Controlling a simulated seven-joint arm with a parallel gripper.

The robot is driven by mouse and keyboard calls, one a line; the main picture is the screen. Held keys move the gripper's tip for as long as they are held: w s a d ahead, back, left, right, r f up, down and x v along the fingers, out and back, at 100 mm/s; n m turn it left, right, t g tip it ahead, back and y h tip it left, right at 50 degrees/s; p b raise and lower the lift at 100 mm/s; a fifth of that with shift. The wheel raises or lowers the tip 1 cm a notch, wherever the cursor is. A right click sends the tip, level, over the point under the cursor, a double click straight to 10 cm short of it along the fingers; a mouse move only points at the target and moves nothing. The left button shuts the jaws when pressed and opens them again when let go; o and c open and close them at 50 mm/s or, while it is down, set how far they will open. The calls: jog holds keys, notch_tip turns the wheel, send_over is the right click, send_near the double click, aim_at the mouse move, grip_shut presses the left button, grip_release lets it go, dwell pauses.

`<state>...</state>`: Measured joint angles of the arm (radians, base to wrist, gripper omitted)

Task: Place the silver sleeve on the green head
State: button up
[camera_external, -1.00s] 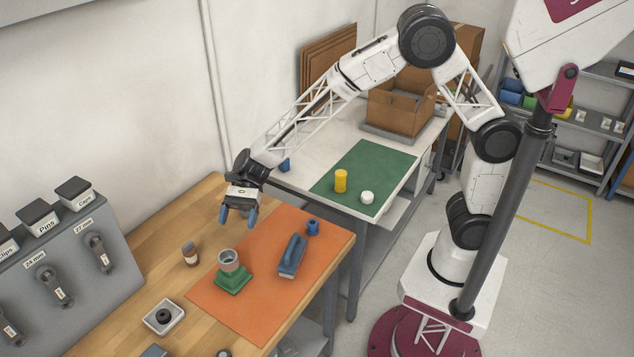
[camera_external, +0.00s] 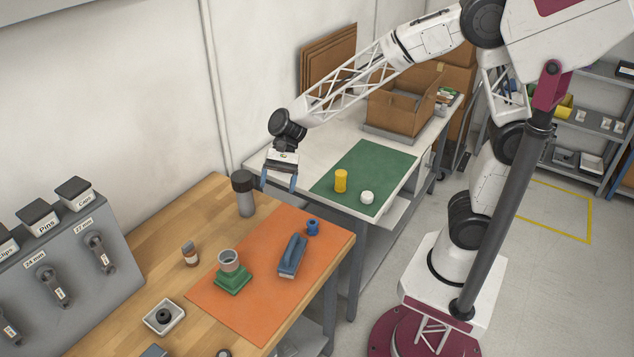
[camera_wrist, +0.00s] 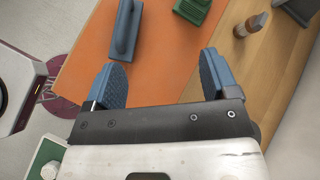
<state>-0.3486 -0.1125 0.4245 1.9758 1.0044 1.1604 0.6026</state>
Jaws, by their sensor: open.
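The silver sleeve (camera_external: 229,259) is a short grey ring with an open top. It sits upright on the green head (camera_external: 233,281), which stands on the orange mat. Whether it is fully seated is too small to tell. Part of the green head (camera_wrist: 193,8) shows at the top edge of the wrist view; the sleeve is out of that frame. My gripper (camera_external: 279,184) is open and empty, its blue fingers apart, up and to the right of the sleeve near the benches' meeting edge. The open fingers also show in the wrist view (camera_wrist: 160,82).
A blue-handled block (camera_external: 291,256) and a blue spool (camera_external: 312,228) lie on the orange mat (camera_external: 250,317). A yellow cylinder (camera_external: 341,181) and white piece (camera_external: 367,197) stand on the green mat.

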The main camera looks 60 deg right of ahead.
jog(key=s+d+r+n+t+h, duration=0.2)
jog(key=s+d, duration=0.5)
jog(key=d, duration=0.4)
jog(key=s+d+r+n+t+h, duration=0.2)
jog(key=s+d+n+h, duration=0.2)
jog(key=s+d, duration=0.4)
jog(key=s+d+r+n+t+h, duration=0.1)
jog(key=s+d+n+t+h, duration=0.1)
jog(key=s+d, duration=0.6)
jog(key=d+n+h, duration=0.1)
jog(key=d, duration=0.6)
jog(key=shift+r+h, duration=0.3)
jog(key=shift+r, duration=0.1)
